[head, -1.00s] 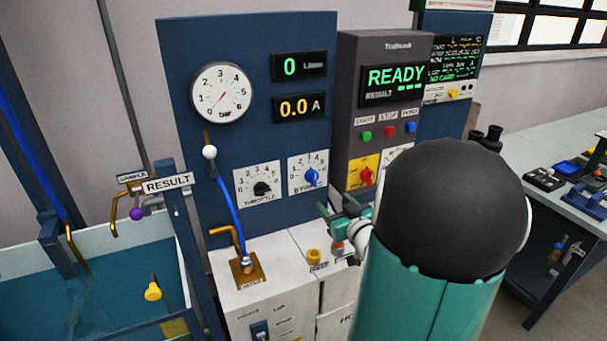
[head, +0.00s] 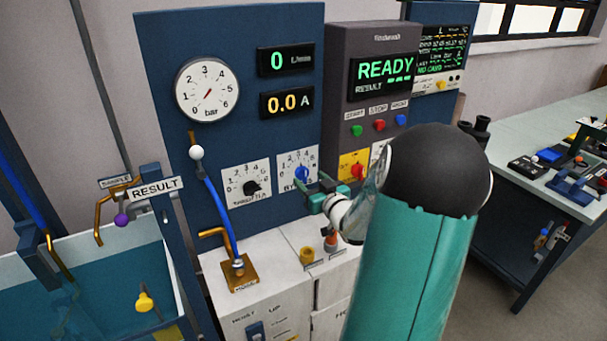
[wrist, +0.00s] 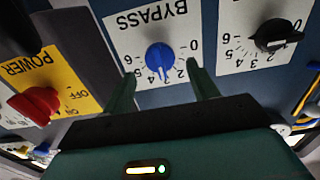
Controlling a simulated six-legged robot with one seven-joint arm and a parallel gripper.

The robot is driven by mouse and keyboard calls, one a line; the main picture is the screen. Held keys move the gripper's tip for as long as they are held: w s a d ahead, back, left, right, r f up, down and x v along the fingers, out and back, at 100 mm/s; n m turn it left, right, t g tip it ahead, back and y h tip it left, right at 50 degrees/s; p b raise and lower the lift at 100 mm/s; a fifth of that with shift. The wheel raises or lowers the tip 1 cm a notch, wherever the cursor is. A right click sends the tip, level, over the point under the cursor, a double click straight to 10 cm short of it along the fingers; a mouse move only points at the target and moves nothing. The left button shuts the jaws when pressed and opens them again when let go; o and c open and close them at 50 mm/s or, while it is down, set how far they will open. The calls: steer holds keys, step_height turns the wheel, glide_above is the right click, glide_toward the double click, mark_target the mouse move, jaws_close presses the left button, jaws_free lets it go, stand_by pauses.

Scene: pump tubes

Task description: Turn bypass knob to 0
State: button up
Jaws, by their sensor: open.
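The blue bypass knob (head: 299,174) is on a white dial plate on the blue panel. In the wrist view the knob (wrist: 160,57) shows upside down under the word BYPASS. Its pale pointer mark faces the lower part of the picture, around the middle numbers; the 0 is on the right there. My gripper (head: 318,194) is in front of the bypass dial and hides part of it. In the wrist view my gripper (wrist: 160,72) is open, with one finger on each side of the knob, and nothing is between them but the view of the knob. Contact cannot be told.
The black throttle knob (head: 251,187) is beside the bypass dial, and it shows in the wrist view (wrist: 275,36). The red power knob (head: 357,172) on its yellow plate is on the other side. The ledge below holds brass fittings (head: 307,256).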

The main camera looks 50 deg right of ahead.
mark_target(306, 176)
steer(key=x, duration=0.4)
steer(key=shift+w, duration=0.2)
steer(key=c, duration=1)
